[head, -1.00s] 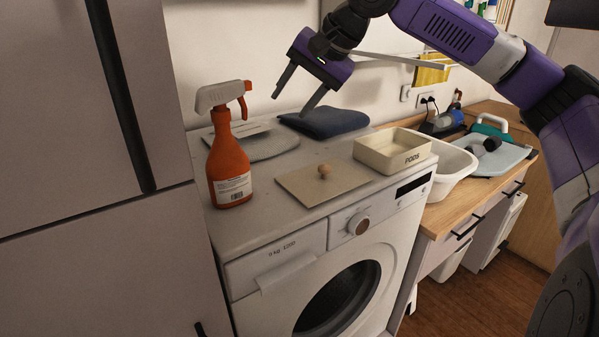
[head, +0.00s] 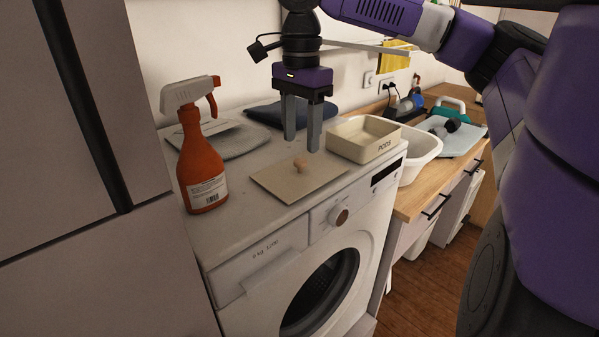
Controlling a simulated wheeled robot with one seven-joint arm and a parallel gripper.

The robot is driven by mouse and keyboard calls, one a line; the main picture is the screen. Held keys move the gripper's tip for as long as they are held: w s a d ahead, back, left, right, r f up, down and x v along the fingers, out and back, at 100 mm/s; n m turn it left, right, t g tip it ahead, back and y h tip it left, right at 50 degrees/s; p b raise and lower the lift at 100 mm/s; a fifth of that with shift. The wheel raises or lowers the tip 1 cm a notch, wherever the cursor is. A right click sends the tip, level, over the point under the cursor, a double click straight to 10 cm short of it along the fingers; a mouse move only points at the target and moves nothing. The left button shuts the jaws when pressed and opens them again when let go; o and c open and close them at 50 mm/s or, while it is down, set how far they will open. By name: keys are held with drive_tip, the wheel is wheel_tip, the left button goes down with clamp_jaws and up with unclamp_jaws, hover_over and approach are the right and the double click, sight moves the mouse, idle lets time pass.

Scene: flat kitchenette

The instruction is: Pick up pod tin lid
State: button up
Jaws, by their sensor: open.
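The pod tin lid (head: 277,182) is a flat beige square plate with a small round wooden knob (head: 299,165) at its middle. It lies flat on top of the white washing machine (head: 235,237), near its front edge. The open pod tin (head: 353,146), a beige box marked PODS, stands just right of and behind the lid. My gripper (head: 301,144) is open and empty, pointing straight down. Its fingertips are a little above or behind the knob in the head view; the exact depth gap is hard to tell. No touch is visible.
An orange spray bottle (head: 201,160) stands upright left of the lid. Folded grey cloth (head: 236,141) and dark blue cloth (head: 268,113) lie behind. A white basin (head: 418,154) sits on the wooden counter at right. The machine top in front of the bottle is clear.

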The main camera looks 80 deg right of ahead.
sight(300, 159)
wheel_tip(300, 159, down, 5)
drive_tip(key=shift+w+d+r+p, duration=0.1)
drive_tip(key=shift+d+p, duration=0.05)
drive_tip(key=shift+p, duration=0.25)
clamp_jaws()
